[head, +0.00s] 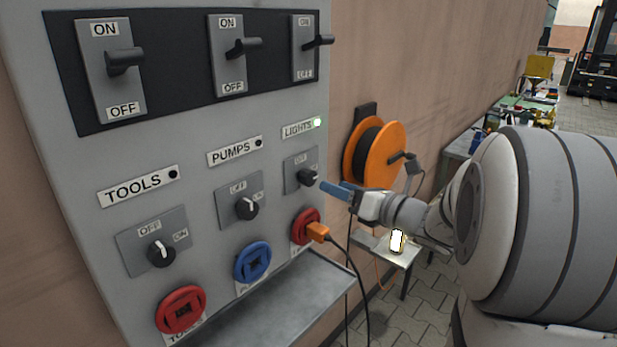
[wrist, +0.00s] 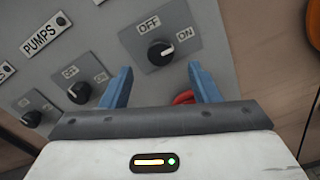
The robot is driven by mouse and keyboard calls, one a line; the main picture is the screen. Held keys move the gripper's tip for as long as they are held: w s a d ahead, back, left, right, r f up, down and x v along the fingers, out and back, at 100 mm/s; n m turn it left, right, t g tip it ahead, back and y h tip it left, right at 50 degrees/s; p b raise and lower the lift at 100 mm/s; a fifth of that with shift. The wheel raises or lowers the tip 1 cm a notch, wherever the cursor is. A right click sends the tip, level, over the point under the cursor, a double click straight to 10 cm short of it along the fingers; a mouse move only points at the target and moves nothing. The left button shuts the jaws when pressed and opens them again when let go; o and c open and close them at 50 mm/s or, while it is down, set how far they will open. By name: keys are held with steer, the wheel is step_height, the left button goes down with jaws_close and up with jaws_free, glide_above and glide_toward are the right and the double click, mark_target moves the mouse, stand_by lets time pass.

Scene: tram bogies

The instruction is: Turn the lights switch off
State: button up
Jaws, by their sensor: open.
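The lights switch (head: 307,178) is a black rotary knob on a grey plate under the LIGHTS label (head: 298,130). The small lamp beside that label glows green. In the wrist view the lights knob (wrist: 160,53) sits between OFF at upper left and ON at right, and its white mark points toward ON. My gripper (head: 325,187) has blue fingers and is close in front of the lights knob in the head view. In the wrist view my gripper (wrist: 158,78) is open, its fingers apart below the knob's two sides, with nothing between them. Contact is not visible.
The pumps knob (head: 247,208) and tools knob (head: 161,253) are to the left, with dark lamps. Below the lights knob, an orange plug (head: 317,232) with a black cable sits in a red socket. A grey shelf (head: 270,305) juts out below. An orange reel (head: 375,152) hangs right.

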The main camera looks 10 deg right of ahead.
mark_target(312, 177)
steer(key=p+x, duration=0.1)
steer(key=x, duration=0.6)
steer(key=shift+w+a, duration=0.1)
steer(key=shift+a, duration=0.05)
